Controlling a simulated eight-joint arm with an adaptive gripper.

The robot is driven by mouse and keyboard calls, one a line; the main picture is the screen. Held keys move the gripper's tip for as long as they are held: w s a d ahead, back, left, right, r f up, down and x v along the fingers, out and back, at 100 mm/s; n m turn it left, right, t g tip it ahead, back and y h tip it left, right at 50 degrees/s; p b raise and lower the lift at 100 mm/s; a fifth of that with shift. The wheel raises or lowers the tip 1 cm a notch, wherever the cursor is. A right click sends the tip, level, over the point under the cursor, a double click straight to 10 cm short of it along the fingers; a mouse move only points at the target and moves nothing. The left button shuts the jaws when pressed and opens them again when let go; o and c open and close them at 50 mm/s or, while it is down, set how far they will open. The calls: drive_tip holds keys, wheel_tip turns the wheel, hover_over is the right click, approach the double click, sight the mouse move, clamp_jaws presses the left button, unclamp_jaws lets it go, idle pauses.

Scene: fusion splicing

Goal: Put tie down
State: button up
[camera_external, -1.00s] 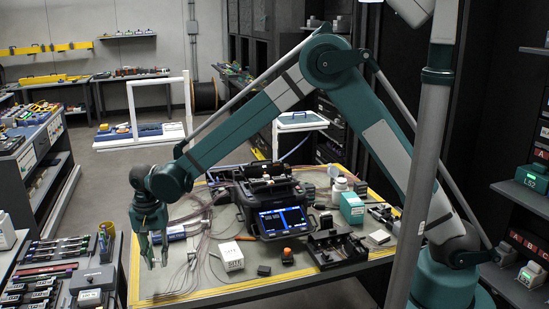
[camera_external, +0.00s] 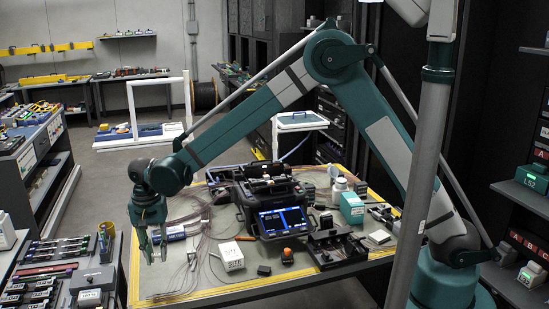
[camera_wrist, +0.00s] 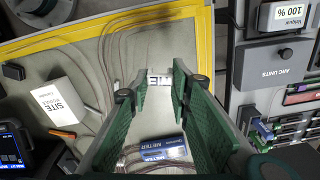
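My gripper (camera_external: 157,258) hangs over the left front part of the workbench, fingers pointing down. In the wrist view my gripper (camera_wrist: 160,82) has its two green fingers apart. A small white piece with black letters (camera_wrist: 160,77), perhaps the tie, shows in the gap between the fingertips. I cannot tell whether they pinch it or it lies on the bench below. In the outside view I cannot make it out. Thin looped cables (camera_wrist: 105,60) lie on the mat beside the gripper.
A blue METER box (camera_wrist: 163,149) lies below the fingers in the wrist view. A white SITE box (camera_external: 231,256) and the black splicer (camera_external: 271,205) stand to the right. The yellow bench edge (camera_external: 235,288) is in front. A tool cabinet (camera_external: 93,276) stands left.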

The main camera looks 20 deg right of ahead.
drive_tip(key=shift+d, duration=0.1)
wheel_tip(320, 180, up, 5)
drive_tip(key=n+p, duration=0.2)
drive_tip(key=p, duration=0.2)
hover_over(230, 249)
drive_tip(key=shift+s+r, duration=0.15)
drive_tip(key=shift+r, duration=0.05)
drive_tip(key=shift+f, duration=3.15)
drive_tip(key=shift+f+b, duration=0.3)
drive_tip(key=shift+f, duration=1.6)
